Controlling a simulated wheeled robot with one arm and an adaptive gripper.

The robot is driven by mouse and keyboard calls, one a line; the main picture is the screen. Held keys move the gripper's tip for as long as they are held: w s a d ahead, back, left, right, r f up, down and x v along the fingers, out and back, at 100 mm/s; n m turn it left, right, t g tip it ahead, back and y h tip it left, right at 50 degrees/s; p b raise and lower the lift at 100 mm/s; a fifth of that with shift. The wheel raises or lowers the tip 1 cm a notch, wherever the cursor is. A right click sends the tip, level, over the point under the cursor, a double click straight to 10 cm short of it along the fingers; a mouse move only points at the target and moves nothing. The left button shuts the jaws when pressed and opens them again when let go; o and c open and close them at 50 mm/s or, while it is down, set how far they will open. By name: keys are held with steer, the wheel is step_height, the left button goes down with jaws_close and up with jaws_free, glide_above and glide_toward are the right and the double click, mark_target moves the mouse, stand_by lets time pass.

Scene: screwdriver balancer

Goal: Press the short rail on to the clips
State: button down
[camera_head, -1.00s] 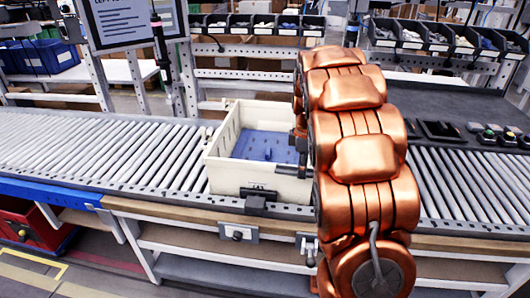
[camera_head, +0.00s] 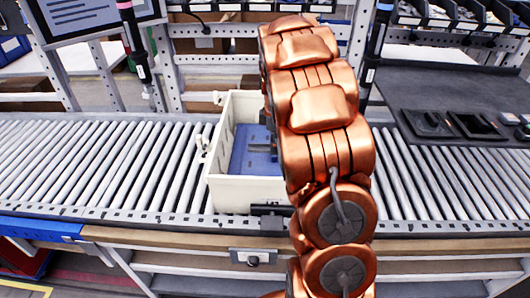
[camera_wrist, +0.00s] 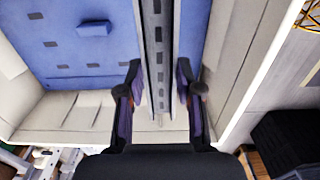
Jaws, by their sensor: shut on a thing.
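A grey slotted rail (camera_wrist: 158,45) runs lengthwise between the two fingers of my gripper (camera_wrist: 159,78) in the wrist view. The dark fingers are shut on its sides. Under and beside it is a blue plate (camera_wrist: 62,42) with dark square marks and a small raised blue block (camera_wrist: 94,29), which may be a clip. The plate also shows in the head view (camera_head: 248,155), inside a cream tote (camera_head: 240,190). My copper arm hides the gripper and the tote's right part there. I cannot tell whether the rail touches the plate or any clips.
The tote stands on a roller conveyor (camera_head: 90,165) with free rollers to its left. A dark worktop (camera_head: 420,85) with small black trays lies at the back right. A post (camera_head: 372,60) rises behind my arm. The tote wall (camera_wrist: 235,75) is close to the gripper's right.

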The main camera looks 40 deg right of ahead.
steer(key=f, duration=0.4)
steer(key=f+p, duration=0.1)
steer(key=f, duration=0.3)
steer(key=shift+w+d, duration=0.2)
steer(key=shift+f+p, duration=0.5)
steer(key=shift+f, duration=1.75)
steer(key=shift+s+b, duration=0.1)
steer(key=shift+b, duration=0.75)
steer(key=shift+f+b, duration=0.65)
stand_by(0.9)
steer(key=shift+d+f+b, duration=0.1)
steer(key=shift+b, duration=0.25)
stand_by(0.5)
steer(key=c, duration=0.7)
jaws_free()
